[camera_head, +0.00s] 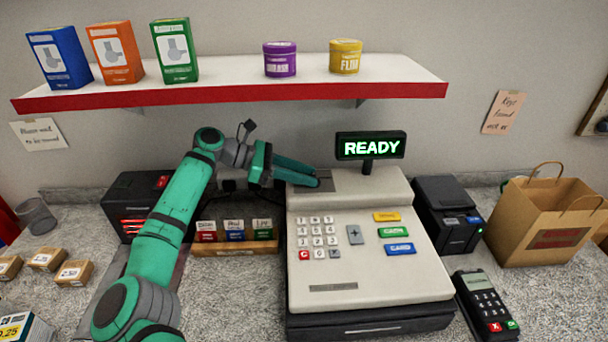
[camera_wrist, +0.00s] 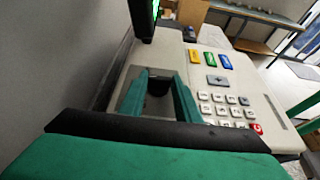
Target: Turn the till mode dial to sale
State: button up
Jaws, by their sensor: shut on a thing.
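The cream till (camera_head: 370,270) stands on the counter, and its display (camera_head: 370,146) reads READY in green. My gripper (camera_head: 316,181) reaches from the left to the till's upper left top. In the wrist view the till (camera_wrist: 240,85) lies ahead, and my two green fingers (camera_wrist: 160,86) sit either side of a small dark part, which I take to be the mode dial (camera_wrist: 158,87). The gripper is shut on it. The fingers hide most of the dial, so its pointer and any mode labels cannot be read.
A red-edged shelf (camera_head: 230,88) with boxes and tins hangs above my arm. Small boxes (camera_head: 235,232) stand left of the till. A black printer (camera_head: 448,215), a card reader (camera_head: 486,303) and a paper bag (camera_head: 545,220) stand to its right.

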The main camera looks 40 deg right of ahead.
jog(key=shift+f, duration=0.15)
jog(key=o, duration=1)
jog(key=shift+o, duration=0.2)
jog(key=v, duration=1.1)
jog(key=shift+s+d, duration=0.15)
jog(key=shift+s, duration=0.05)
